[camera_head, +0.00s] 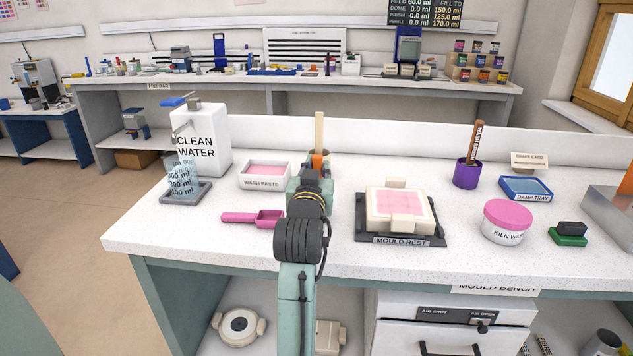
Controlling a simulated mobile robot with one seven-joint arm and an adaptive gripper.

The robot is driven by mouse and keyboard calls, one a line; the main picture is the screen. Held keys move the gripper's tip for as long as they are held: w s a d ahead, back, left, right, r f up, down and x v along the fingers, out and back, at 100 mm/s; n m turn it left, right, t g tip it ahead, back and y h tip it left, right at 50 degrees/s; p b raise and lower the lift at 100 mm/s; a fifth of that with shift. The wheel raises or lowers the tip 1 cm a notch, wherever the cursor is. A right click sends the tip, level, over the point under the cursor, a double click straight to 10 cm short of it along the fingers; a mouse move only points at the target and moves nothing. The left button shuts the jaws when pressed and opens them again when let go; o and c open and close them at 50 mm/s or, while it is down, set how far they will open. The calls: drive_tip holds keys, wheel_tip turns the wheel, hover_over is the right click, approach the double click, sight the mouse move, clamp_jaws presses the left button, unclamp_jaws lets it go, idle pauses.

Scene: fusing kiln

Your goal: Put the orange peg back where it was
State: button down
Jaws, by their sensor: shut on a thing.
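My gripper (311,183) is over the mould bench, seen from behind, with its fingertips hidden by my own wrist. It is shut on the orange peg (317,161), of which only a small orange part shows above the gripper. The peg's lower end and whatever is directly below it are hidden. A pale wooden stick (319,132) stands upright just behind the peg, in a container mostly hidden by my gripper.
Left of my gripper are the wash paste tray (264,184), a pink scoop (252,218) and the clean water dispenser (203,140). Right are the mould rest (399,240) with a mould, a purple cup (466,175) and a kiln wash tub (506,232).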

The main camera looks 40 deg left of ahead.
drive_tip(key=shift+f, duration=1.55)
drive_tip(key=shift+f, duration=0.2)
drive_tip(key=c, duration=1.5)
unclamp_jaws()
drive_tip(key=shift+o, duration=0.2)
